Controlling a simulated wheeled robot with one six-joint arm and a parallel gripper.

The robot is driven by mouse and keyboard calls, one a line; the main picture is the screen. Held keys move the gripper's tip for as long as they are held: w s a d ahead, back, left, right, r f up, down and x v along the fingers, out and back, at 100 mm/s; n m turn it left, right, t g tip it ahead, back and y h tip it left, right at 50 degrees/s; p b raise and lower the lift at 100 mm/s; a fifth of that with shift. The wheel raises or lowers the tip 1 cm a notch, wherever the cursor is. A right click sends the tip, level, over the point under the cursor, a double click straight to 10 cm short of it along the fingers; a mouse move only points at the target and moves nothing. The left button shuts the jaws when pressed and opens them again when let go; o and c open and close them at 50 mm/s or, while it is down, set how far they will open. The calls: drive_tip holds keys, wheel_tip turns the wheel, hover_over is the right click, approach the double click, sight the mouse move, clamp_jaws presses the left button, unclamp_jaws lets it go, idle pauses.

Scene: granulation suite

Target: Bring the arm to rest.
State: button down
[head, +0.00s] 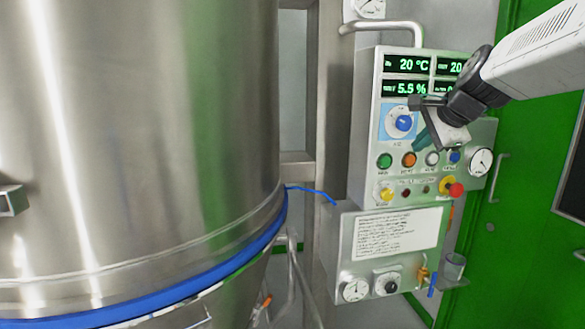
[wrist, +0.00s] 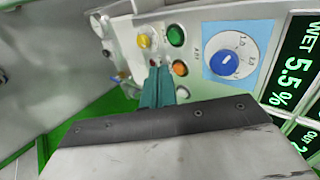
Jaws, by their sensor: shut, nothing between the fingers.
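My arm reaches in from the upper right of the head view. My gripper (head: 420,138) is in front of the grey control panel (head: 366,150), just above the row of buttons. Its teal fingers are shut together and hold nothing. In the wrist view the closed fingers of my gripper (wrist: 157,75) point at the panel, near the orange button (wrist: 180,68) and below the green button (wrist: 175,35). I cannot tell whether the fingertips touch the panel.
A large steel vessel (head: 140,130) with a blue band (head: 150,290) fills the left. The panel bears a blue knob (head: 403,123), displays (head: 405,63) and a red stop button (head: 455,190). A green door (head: 520,200) stands right.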

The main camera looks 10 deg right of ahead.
drive_tip(key=s+a+f+n+g, duration=0.2)
drive_tip(key=s+a+f+n, duration=0.2)
drive_tip(key=s, duration=0.6)
drive_tip(key=s+a+f+n+g, duration=0.3)
drive_tip(key=s+a+f+n, duration=0.2)
drive_tip(key=s, duration=0.5)
drive_tip(key=s+a+f+n+g, duration=0.3)
drive_tip(key=s+a+f+n, duration=0.2)
drive_tip(key=s+f+n, duration=0.3)
drive_tip(key=s, duration=0.2)
drive_tip(key=shift+s+a+f+n, duration=0.15)
drive_tip(key=shift+s+n, duration=0.15)
drive_tip(key=shift+n, duration=0.1)
